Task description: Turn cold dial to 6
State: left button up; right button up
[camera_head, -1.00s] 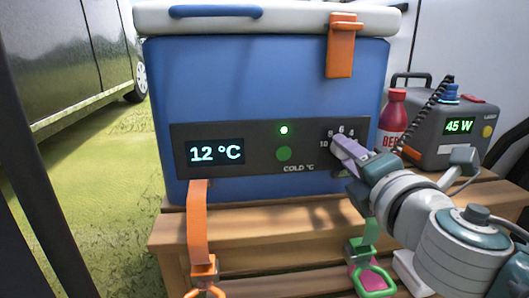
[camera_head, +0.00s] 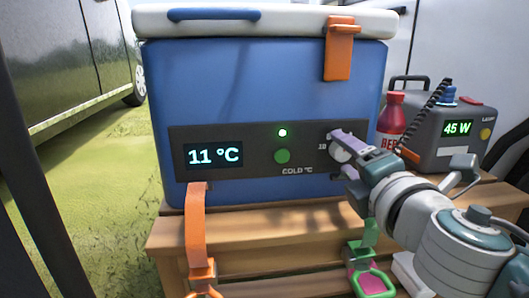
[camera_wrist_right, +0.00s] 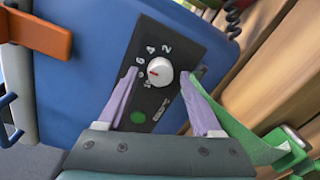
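The white cold dial (camera_wrist_right: 161,70) sits on the cooler's dark panel, and its red mark points roughly toward the 8 in the right wrist view. In the head view the dial (camera_head: 341,153) is partly covered by my right gripper (camera_head: 343,153). In the right wrist view the two purple fingers of that gripper (camera_wrist_right: 162,75) are apart, one on each side of the dial, with gaps between them and it. The panel's display (camera_head: 214,156) reads 11 °C, and a green light (camera_head: 282,133) is lit. My left gripper is not in view.
The blue cooler (camera_head: 260,85) stands on a wooden bench (camera_head: 250,228). A red bottle (camera_head: 391,120) and a power box (camera_head: 447,135) reading 45 W stand at the right. Orange (camera_head: 196,235) and green (camera_head: 371,234) straps hang in front.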

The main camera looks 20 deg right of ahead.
jog(key=p+v, duration=0.2)
jog(key=v, duration=0.8)
dwell(0.5)
